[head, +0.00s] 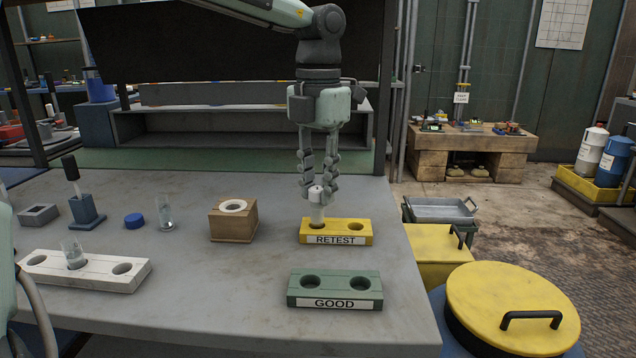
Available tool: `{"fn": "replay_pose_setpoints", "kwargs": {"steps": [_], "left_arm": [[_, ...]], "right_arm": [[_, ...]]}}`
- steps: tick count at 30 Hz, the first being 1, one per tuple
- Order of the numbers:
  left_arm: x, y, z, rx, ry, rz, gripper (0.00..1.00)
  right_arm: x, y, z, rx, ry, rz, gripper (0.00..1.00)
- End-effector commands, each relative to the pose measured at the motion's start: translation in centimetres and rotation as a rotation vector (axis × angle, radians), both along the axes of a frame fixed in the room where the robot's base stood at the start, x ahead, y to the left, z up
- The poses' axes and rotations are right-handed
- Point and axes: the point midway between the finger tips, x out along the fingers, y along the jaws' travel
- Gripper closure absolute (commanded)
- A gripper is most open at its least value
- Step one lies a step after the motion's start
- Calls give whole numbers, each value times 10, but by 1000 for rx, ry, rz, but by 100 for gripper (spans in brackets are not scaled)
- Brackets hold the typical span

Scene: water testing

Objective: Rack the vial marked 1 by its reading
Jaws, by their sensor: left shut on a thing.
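My left gripper (317,192) points straight down and is shut on a clear vial with a white cap (317,211). The vial is upright at the left hole of the yellow RETEST rack (345,231); its lower end meets the hole, but I cannot tell how deep it sits. No mark on it is readable. The right hole of that rack is empty. The green GOOD rack (335,290) stands in front with both holes empty. My right gripper is not in view.
A white rack (110,272) holds a glass vial (74,254) in one hole. The table ends right of the racks.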

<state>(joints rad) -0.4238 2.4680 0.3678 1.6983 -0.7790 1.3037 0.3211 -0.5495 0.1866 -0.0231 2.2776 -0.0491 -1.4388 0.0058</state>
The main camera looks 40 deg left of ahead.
Motion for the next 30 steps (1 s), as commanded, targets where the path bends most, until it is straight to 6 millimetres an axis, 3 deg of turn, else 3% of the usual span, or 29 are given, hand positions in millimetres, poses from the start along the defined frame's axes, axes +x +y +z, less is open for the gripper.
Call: {"fn": "replay_pose_setpoints", "kwargs": {"steps": [12, 21, 22, 27, 30], "left_arm": [[0, 0, -18, 0, 0, 0, 100], [0, 0, -18, 0, 0, 0, 100], [0, 0, -18, 0, 0, 0, 74], [0, 0, -18, 0, 0, 0, 53], [0, 0, -18, 0, 0, 0, 53]], "right_arm": [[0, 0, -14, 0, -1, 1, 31], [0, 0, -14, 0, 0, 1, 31], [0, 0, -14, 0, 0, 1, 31], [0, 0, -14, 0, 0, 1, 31], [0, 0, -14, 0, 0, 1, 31]]}}
